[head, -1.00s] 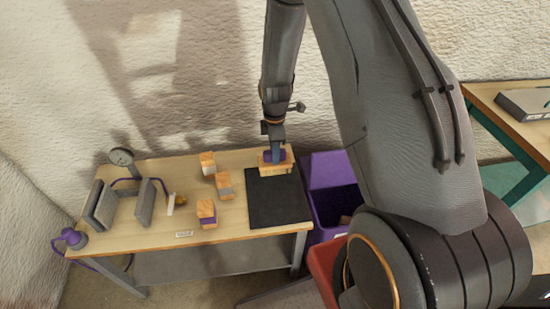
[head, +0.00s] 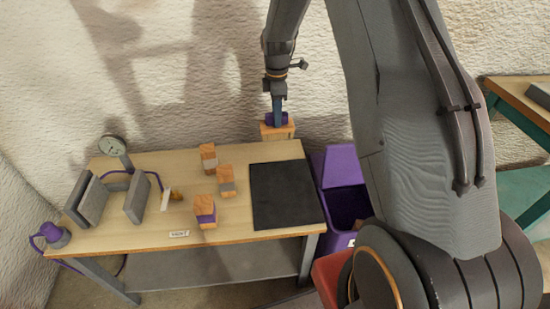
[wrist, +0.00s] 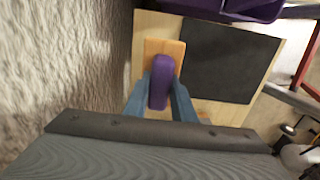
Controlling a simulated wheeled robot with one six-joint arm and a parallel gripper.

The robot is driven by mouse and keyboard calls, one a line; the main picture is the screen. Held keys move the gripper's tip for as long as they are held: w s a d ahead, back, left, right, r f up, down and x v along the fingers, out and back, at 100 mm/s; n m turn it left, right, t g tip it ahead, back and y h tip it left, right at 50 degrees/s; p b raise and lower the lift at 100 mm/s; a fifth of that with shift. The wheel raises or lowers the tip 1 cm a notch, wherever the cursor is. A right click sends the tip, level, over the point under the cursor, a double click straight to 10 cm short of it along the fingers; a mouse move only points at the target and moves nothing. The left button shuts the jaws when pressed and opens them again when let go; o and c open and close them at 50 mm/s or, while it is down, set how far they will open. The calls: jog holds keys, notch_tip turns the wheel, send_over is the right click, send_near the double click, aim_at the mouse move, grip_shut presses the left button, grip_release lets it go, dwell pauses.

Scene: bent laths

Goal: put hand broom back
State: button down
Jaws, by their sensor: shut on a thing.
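The hand broom, as I take it, has a purple grip and an orange-brown wooden body (head: 277,131). It hangs at the back right of the workbench (head: 150,232), seemingly raised above the top. My gripper (head: 277,121), pointing down, is shut on the purple grip. In the wrist view, the blue fingers (wrist: 160,100) close on both sides of the purple grip (wrist: 160,82), with the wooden body (wrist: 163,48) below. Bristles cannot be made out. A dark mat (head: 287,196) lies on the bench's right part, in front of the broom.
Several wooden blocks with bands (head: 206,211) stand mid-bench. Grey upright plates (head: 137,200), a round dial (head: 112,146) and a purple-topped item (head: 54,235) are at the left. A purple bin (head: 342,168) stands right of the bench. The rough wall is close behind.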

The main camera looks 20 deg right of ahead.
aim_at(276, 134)
jog(key=shift+w+d+r+b, duration=0.15)
jog(key=shift+w+b, duration=0.45)
jog(key=shift+w, duration=0.25)
jog(key=shift+f+p, duration=0.85)
jog(key=shift+f, duration=3.95)
jog(key=shift+f, duration=0.2)
jog(key=c, duration=1.5)
grip_release()
